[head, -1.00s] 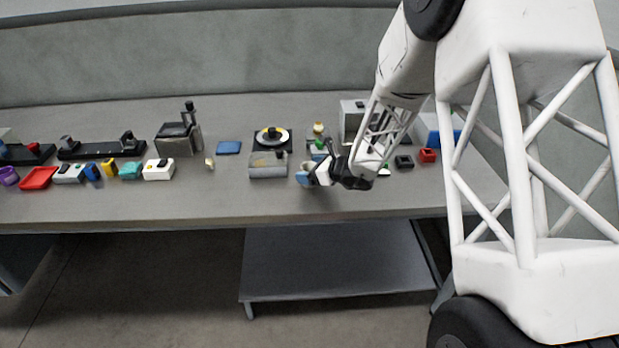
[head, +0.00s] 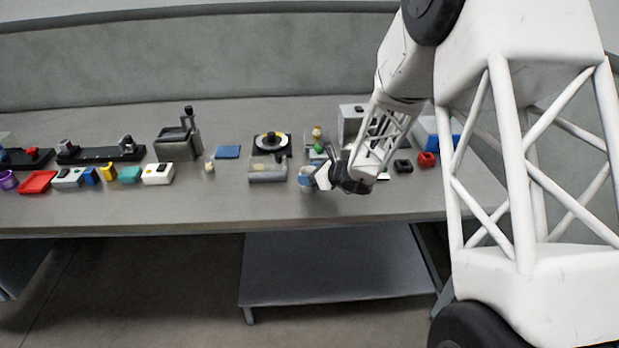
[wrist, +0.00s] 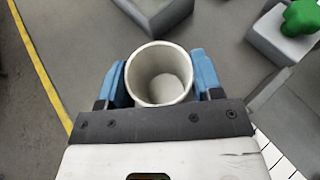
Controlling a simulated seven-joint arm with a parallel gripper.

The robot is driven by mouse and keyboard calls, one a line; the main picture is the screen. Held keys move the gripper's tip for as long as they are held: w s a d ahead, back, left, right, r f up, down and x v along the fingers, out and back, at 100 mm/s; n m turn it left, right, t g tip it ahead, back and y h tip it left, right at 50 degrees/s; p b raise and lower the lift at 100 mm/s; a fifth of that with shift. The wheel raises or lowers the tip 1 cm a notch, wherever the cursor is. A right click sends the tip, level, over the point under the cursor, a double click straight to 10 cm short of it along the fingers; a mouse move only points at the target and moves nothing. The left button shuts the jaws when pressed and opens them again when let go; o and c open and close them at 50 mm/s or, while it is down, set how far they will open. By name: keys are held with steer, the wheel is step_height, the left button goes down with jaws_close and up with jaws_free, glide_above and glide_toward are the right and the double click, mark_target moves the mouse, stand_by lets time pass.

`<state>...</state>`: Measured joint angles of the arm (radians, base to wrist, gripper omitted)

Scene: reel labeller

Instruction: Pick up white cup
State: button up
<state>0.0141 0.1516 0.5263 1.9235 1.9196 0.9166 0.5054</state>
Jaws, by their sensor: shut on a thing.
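The white cup (wrist: 160,75) stands between the two blue fingertips of my gripper (wrist: 160,84) in the wrist view. The fingers press on it from both sides, and I look down into its open, empty inside. In the head view my gripper (head: 308,178) is low over the front part of the bench, right of centre. There the cup is mostly hidden by the gripper. I cannot tell whether the cup's base touches the bench.
A red block (head: 427,159) and a black block (head: 403,166) lie to the right. The bench front edge (head: 200,225) is close.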

steer(key=shift+r, duration=0.1)
steer(key=shift+r, duration=0.85)
steer(key=shift+s+r, duration=0.25)
steer(key=shift+r, duration=0.6)
steer(key=s+d+r, duration=0.1)
steer(key=s+d, duration=0.1)
steer(key=s, duration=1.3)
steer(key=shift+s+d+r, duration=0.15)
steer(key=shift+d, duration=0.05)
steer(key=shift+d, duration=0.1)
